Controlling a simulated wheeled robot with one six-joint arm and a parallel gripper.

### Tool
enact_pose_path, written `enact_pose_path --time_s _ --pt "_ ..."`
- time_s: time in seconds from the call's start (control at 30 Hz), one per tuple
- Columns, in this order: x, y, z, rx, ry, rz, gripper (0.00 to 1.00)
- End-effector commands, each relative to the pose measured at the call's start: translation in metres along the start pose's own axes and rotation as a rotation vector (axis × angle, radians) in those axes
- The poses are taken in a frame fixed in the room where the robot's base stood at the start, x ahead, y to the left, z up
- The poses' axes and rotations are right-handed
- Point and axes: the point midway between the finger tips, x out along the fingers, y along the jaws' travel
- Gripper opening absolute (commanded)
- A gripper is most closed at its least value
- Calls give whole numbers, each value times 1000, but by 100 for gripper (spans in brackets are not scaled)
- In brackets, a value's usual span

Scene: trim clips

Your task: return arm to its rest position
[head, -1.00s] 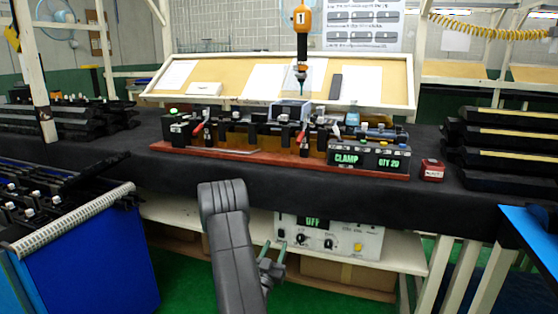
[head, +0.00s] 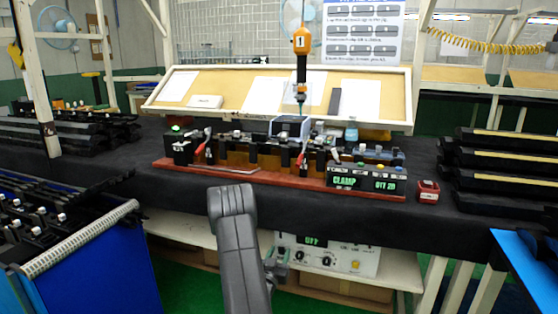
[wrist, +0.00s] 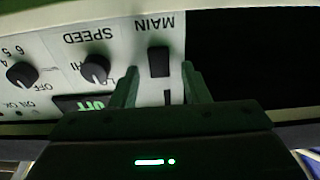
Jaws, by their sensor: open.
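My gripper (head: 278,262) is low at the front of the bench, beside the white control box (head: 330,257) on the shelf underneath. The wrist view shows its two dark green fingers (wrist: 160,88) apart with nothing between them. Beyond them is the box's front, upside down, with the MAIN rocker switch (wrist: 158,62), a SPEED knob (wrist: 96,68) and a partly hidden lit display. In the head view that display (head: 312,240) reads OFF. My grey arm rises in front of the bench edge and partly hides the shelf.
The dark bench (head: 130,185) holds a red-based clamp fixture (head: 285,182) with a CLAMP display. An orange driver (head: 302,42) hangs above it. Stacked black trim parts (head: 500,165) stand right, and a blue bin (head: 100,265) stands left. Green floor lies between bin and arm.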

Motion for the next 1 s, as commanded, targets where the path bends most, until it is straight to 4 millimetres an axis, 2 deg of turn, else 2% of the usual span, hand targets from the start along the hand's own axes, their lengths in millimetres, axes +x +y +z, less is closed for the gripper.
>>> enact_pose_path --time_s 0.03,0.53,0.6,1.0 --pt "1 0 -6 0 -13 0 42" --pt "1 0 -9 -1 -139 0 42" --pt "-16 -1 -5 -2 -140 -2 42" --pt "-94 -1 -16 -2 -138 -3 42"
